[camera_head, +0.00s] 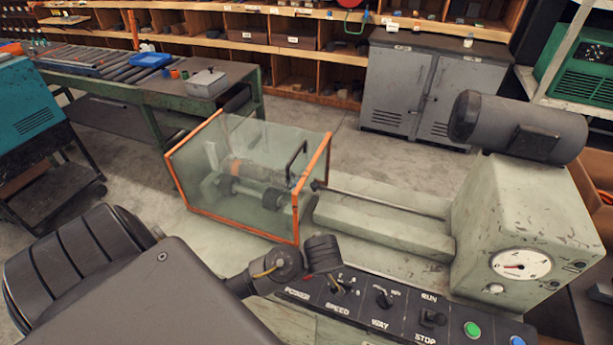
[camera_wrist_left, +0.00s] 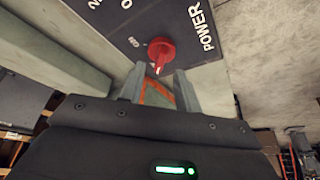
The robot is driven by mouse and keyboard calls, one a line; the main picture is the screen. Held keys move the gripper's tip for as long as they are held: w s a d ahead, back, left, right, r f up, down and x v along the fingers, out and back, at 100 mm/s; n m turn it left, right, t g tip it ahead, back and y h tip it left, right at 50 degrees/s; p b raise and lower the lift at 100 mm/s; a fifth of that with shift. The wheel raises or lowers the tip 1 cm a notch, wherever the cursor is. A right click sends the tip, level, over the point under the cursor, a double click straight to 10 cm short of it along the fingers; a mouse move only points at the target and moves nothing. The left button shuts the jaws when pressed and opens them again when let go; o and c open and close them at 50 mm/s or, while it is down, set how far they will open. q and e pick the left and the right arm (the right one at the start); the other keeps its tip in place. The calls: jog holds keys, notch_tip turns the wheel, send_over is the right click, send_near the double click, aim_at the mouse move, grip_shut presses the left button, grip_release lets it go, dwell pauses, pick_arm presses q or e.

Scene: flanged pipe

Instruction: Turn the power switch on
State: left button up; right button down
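The power switch is a round red knob (camera_wrist_left: 160,50) on a dark panel beside the word POWER, in the left wrist view. My left gripper (camera_wrist_left: 160,71) points at the knob. Its two grey fingers stand apart, with a gap between them, and their tips are right at the knob's near edge. Whether they touch it I cannot tell. In the head view my left arm reaches over the POWER end of the control panel (camera_head: 382,305). The fingers cannot be made out there, and the arm largely hides the switch. My right gripper is not in view.
The panel also has a SPEED control, a WAY knob (camera_head: 384,297), a RUN/STOP switch (camera_head: 432,318) and a green button (camera_head: 472,329). Behind it stands a clear guard with an orange frame (camera_head: 297,232). A grey machine housing (camera_head: 520,220) with a dial rises at the right.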

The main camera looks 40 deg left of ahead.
pick_arm(q)
jog(key=shift+x, duration=1.65)
grip_shut()
